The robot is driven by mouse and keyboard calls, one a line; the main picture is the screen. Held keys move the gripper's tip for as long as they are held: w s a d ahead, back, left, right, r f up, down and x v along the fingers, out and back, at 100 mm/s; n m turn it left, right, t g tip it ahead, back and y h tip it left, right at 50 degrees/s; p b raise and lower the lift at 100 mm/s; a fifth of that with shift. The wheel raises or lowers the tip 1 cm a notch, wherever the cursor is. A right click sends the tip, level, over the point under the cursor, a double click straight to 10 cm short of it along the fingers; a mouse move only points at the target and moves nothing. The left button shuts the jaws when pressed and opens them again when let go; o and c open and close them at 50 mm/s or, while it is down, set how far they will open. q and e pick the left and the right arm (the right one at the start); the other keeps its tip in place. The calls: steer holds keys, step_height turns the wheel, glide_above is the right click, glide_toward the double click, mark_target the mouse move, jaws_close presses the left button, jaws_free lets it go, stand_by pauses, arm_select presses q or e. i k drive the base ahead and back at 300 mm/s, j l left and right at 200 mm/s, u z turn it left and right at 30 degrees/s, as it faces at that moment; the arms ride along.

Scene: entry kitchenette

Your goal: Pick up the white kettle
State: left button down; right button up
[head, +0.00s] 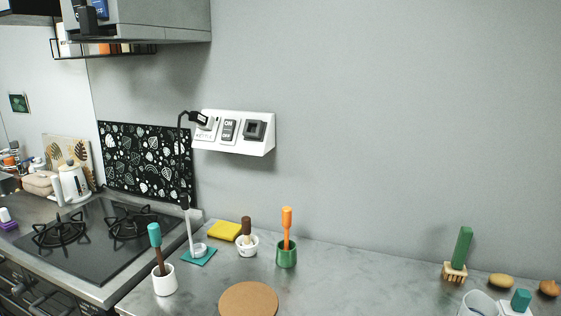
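Neither of my grippers is in view.
The grey counter (370,285) is clear between the green pot (287,255) and the wooden holder (454,272). A round cork mat (248,300) lies in front. A black stove (95,235) is left. A white switch panel (235,132) with a black cable is on the wall.

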mark_target(74, 185)
steer(key=u, duration=1.3)
steer(key=i+j+u, duration=0.4)
steer(key=i, duration=0.15)
steer(key=i+j+u, duration=0.2)
steer(key=i+u, duration=0.2)
steer(key=i, duration=0.2)
steer(key=i+u, duration=0.35)
steer(key=i, duration=0.25)
steer(key=i+j+z, duration=0.1)
steer(key=i+z, duration=0.25)
steer(key=i, duration=0.15)
steer(key=i+j+z, duration=0.35)
steer(key=i, duration=0.15)
steer(key=i+z, duration=0.2)
steer(key=z, duration=0.25)
steer(key=i+j+z, duration=0.2)
steer(key=z, duration=0.3)
steer(key=i+j+z, duration=0.2)
steer(key=z, duration=0.25)
steer(key=i+j+z, duration=0.15)
steer(key=z, duration=0.35)
steer(key=j+z, duration=0.45)
steer(key=i+j+z, duration=0.1)
steer(key=j+z, duration=0.2)
steer(key=z, duration=0.15)
